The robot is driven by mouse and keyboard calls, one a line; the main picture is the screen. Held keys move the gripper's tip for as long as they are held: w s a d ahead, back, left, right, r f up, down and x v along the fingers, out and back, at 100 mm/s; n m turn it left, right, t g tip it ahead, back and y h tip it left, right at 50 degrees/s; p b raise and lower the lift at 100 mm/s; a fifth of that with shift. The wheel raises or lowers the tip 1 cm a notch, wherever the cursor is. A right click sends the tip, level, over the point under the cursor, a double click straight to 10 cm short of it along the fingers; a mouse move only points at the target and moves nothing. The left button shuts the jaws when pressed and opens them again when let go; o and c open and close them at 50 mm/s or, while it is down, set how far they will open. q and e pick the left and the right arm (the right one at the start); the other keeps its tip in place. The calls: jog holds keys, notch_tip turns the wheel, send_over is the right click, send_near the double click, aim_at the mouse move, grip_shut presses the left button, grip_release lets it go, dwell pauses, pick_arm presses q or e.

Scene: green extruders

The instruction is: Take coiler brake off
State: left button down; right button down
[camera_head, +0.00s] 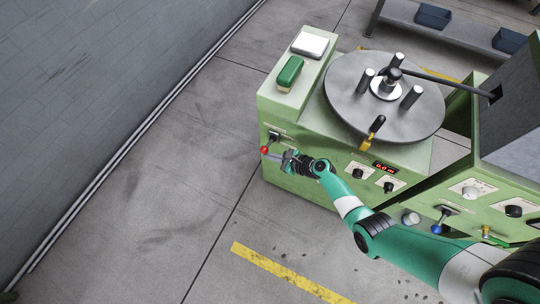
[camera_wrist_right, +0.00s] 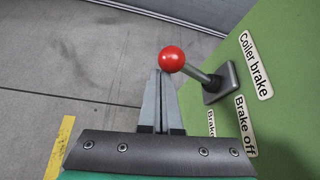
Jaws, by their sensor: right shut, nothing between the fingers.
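The coiler brake lever has a red ball knob (camera_head: 264,150) on a short rod from a dark mount (camera_head: 273,136) on the green machine's front face. In the right wrist view the red knob (camera_wrist_right: 172,58) is just beyond the fingertips, with its rod running right to a square grey mount (camera_wrist_right: 219,83). A "Coiler brake" label (camera_wrist_right: 256,66) and a "Brake off" label (camera_wrist_right: 245,126) are on the panel; another label reading "Brake" is partly hidden. My right gripper (camera_wrist_right: 160,73) is shut and empty, its tips right beside the knob; contact is unclear. My left gripper is not in view.
The coiler disc (camera_head: 345,95) with upright pegs is on top of the machine, near a green box (camera_head: 289,73). Knobs, a red display (camera_head: 385,168) and a blue-knobbed lever (camera_head: 436,229) are on the front. Open floor (camera_head: 150,190) lies to the left.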

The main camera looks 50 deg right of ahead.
jog(key=shift+r, duration=0.15)
dwell(0.3)
